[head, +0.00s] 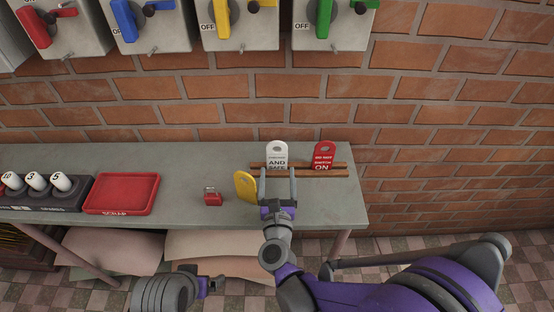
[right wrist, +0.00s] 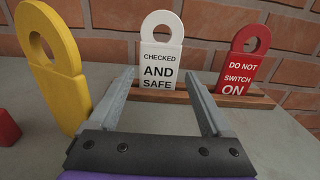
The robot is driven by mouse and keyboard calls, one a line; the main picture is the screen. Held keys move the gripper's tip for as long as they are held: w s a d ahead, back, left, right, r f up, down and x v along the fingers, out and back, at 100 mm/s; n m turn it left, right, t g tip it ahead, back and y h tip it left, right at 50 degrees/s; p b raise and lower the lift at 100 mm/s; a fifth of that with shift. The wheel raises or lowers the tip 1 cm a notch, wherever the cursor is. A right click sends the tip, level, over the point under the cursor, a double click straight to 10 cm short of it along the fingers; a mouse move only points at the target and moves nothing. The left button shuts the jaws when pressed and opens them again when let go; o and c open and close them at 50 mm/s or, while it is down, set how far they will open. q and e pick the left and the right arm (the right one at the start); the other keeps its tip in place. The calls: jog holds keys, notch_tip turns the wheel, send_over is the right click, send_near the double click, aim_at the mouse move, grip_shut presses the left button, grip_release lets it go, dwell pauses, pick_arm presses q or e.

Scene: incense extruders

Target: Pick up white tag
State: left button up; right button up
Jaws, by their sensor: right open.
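The white tag (head: 277,155) stands upright in a wooden rack (head: 341,169) on the grey table. In the right wrist view the white tag (right wrist: 161,60) reads "CHECKED AND SAFE" and has a round hole at its top. My right gripper (head: 278,172) is open and empty. Its two fingers point at the white tag, one toward each side, with the tag beyond the fingertips in the wrist view (right wrist: 160,80). My left gripper (head: 208,286) is low in the head view, in front of the table; its jaws are too small to read.
A red tag (head: 323,156) stands in the rack to the right. A yellow tag (head: 245,186) stands close left of my right gripper. A red padlock (head: 212,197), a red scrap tray (head: 122,193) and a dark block with white-topped items (head: 45,193) sit further left. A brick wall (head: 440,130) rises behind.

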aim_at(277, 160)
jog(key=w, duration=0.3)
jog(key=shift+w, duration=0.4)
jog(key=c, duration=1)
